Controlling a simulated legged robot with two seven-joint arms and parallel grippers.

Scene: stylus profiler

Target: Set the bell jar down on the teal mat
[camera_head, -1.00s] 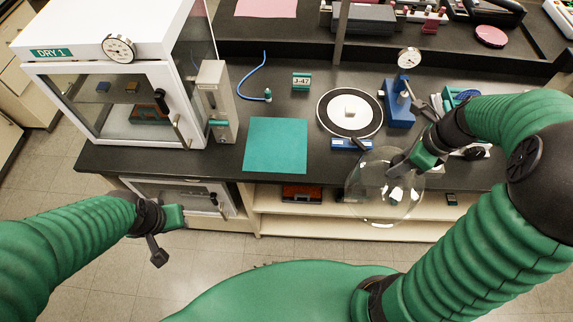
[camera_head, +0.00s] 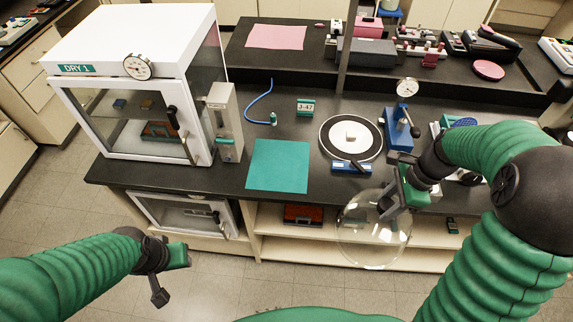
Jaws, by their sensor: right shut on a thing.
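The clear glass bell jar (camera_head: 368,238) hangs in front of the bench's front edge, over the lower shelves. My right gripper (camera_head: 392,205) is shut on its upper right part. The teal mat (camera_head: 278,166) lies flat and bare on the black bench top, to the left of the jar and farther back. My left gripper (camera_head: 170,270) is at the lower left over the floor, apart from the bench and holding nothing that I can see. Its finger gap is not clear.
A round white plate with a black ring (camera_head: 351,138) and a blue-and-white device (camera_head: 351,168) stand right of the mat. A white dry cabinet (camera_head: 130,110) and a flowmeter column (camera_head: 225,122) stand left. A blue tube (camera_head: 258,106) and a J-47 tag (camera_head: 306,108) lie behind the mat.

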